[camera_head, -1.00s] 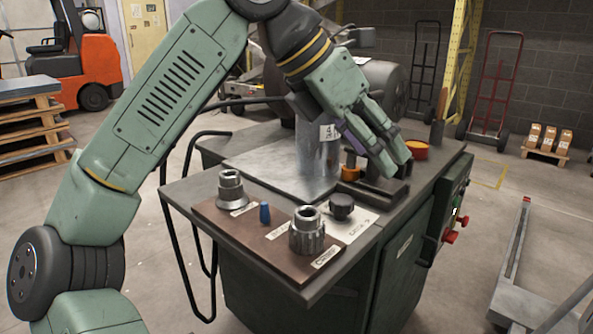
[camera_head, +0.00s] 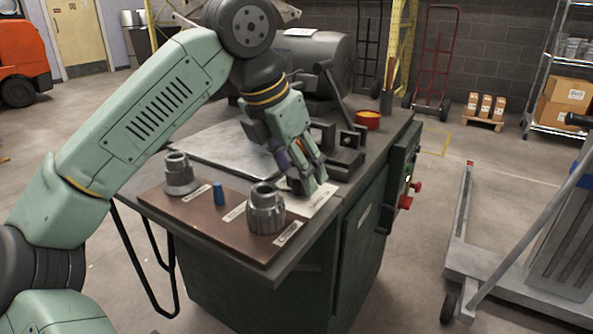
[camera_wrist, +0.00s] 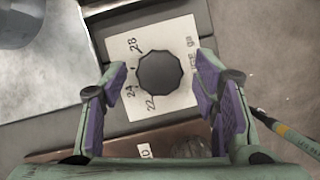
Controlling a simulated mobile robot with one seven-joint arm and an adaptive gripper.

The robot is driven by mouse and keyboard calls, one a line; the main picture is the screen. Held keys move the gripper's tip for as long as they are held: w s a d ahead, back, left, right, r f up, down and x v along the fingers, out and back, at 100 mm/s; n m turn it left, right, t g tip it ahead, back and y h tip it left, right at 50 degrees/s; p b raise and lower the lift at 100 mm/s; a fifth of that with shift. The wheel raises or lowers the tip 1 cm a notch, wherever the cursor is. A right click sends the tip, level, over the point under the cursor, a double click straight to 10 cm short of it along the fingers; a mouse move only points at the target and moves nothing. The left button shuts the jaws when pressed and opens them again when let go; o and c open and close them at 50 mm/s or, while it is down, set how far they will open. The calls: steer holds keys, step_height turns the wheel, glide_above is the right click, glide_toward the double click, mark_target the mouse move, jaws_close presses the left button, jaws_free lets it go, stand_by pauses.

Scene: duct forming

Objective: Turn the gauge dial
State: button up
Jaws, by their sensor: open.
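The gauge dial (camera_wrist: 160,76) is a black faceted knob on a white plate (camera_wrist: 178,108) marked 22, 24 and 28, among other print. My gripper (camera_wrist: 163,80) is open, with one purple-padded finger on each side of the dial. Gaps show between both fingers and the knob in the wrist view. In the head view, my gripper (camera_head: 305,178) points down over the white plate (camera_head: 319,202) at the bench's right side.
A black fixture (camera_head: 343,150) and a red-yellow round container (camera_head: 369,120) stand behind. A metal cylinder (camera_wrist: 32,22) is at the wrist view's upper left.

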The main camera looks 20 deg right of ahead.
steer(key=shift+f, duration=0.15)
steer(key=c, duration=1.1)
